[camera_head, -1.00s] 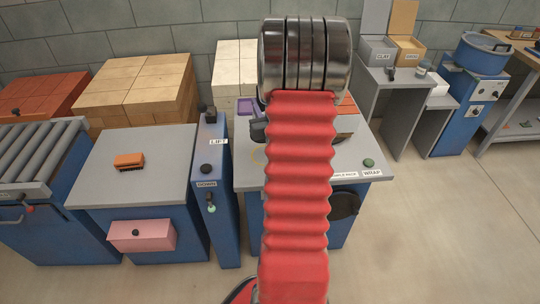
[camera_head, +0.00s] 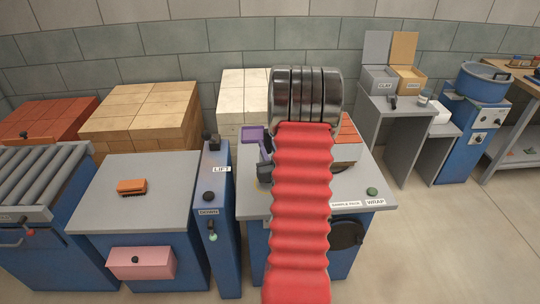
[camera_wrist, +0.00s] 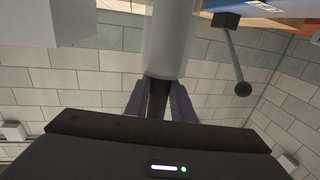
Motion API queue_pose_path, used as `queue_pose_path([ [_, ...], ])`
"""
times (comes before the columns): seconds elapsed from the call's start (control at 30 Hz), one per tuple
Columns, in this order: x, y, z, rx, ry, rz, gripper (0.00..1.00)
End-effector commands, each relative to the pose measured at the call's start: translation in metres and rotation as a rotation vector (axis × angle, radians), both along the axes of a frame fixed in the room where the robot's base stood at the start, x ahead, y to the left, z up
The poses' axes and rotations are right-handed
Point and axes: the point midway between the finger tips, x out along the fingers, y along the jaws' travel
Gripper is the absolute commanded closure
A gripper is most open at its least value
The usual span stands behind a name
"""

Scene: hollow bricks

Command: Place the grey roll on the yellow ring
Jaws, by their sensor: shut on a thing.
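My gripper (camera_wrist: 158,100) shows in the wrist view, its two fingers close together around a dark narrow part. A pale grey cylinder, the grey roll (camera_wrist: 167,38), extends from between the fingers to the top edge of that view. The yellow ring (camera_head: 257,184) shows faintly as a thin arc on the grey top of the wrap table (camera_head: 250,205), just left of my arm. Most of the ring is hidden.
A purple tray (camera_head: 250,135) lies at the table's back left, with red bricks (camera_head: 348,132) at its back right. A green button (camera_head: 372,191) is at the right front. The blue lift post (camera_head: 218,225) stands on the left. A rod with a ball end (camera_wrist: 235,65) shows in the wrist view.

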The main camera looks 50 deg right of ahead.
Motion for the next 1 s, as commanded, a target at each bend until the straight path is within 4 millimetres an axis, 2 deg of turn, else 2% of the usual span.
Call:
queue_pose_path([
  [0.3, 0.000, -0.001, 0.000, -0.002, -0.002, -0.001, 1.00],
  [0.7, -0.001, -0.001, -0.037, -0.001, -0.002, -0.002, 1.00],
  [1.0, -0.001, -0.001, -0.040, -0.002, -0.002, -0.003, 1.00],
])
